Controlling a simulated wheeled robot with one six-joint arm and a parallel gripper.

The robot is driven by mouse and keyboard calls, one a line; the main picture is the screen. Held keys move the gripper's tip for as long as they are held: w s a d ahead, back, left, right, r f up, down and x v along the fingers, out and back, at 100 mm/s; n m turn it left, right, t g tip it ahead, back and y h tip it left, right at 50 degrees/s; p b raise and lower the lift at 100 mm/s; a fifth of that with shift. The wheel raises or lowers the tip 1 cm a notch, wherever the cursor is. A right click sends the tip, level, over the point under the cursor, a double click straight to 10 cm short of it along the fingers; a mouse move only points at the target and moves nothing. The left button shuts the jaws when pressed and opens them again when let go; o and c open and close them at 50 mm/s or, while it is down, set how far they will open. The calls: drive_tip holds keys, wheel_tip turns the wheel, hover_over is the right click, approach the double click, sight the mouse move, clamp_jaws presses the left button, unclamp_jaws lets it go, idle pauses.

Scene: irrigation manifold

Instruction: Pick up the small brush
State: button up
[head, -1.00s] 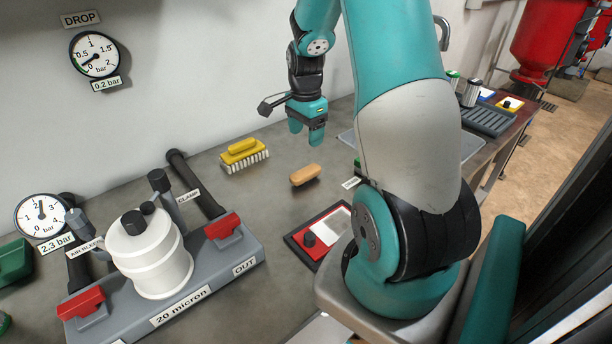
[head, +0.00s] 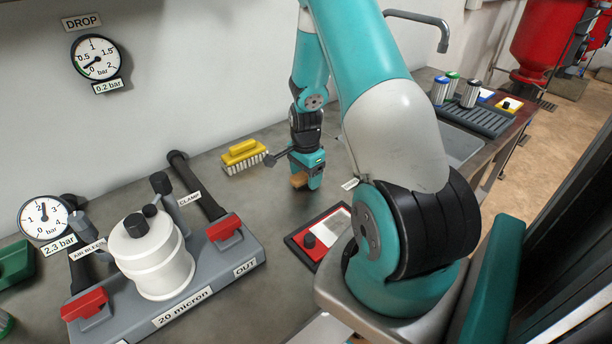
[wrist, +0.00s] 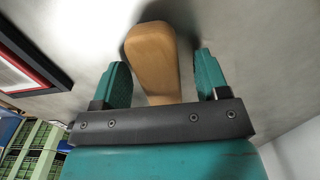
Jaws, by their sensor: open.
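The small brush has a tan wooden back and lies on the grey bench; in the head view the small brush (head: 299,180) is mostly hidden behind my gripper (head: 308,182). In the wrist view the small brush (wrist: 153,58) lies between the two teal fingers of my gripper (wrist: 158,80), with a gap on each side. The gap to the right finger looks a little wider. My gripper is open, pointing down around the brush. The brush's bristles are hidden.
A larger yellow brush (head: 243,156) with white bristles lies to the left. A drying rack (head: 487,121) with cans is at the far right.

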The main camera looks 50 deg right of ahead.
drive_tip(key=c, duration=1.1)
drive_tip(key=shift+r, duration=0.1)
wheel_tip(320, 180, up, 20)
drive_tip(key=shift+o, duration=0.9)
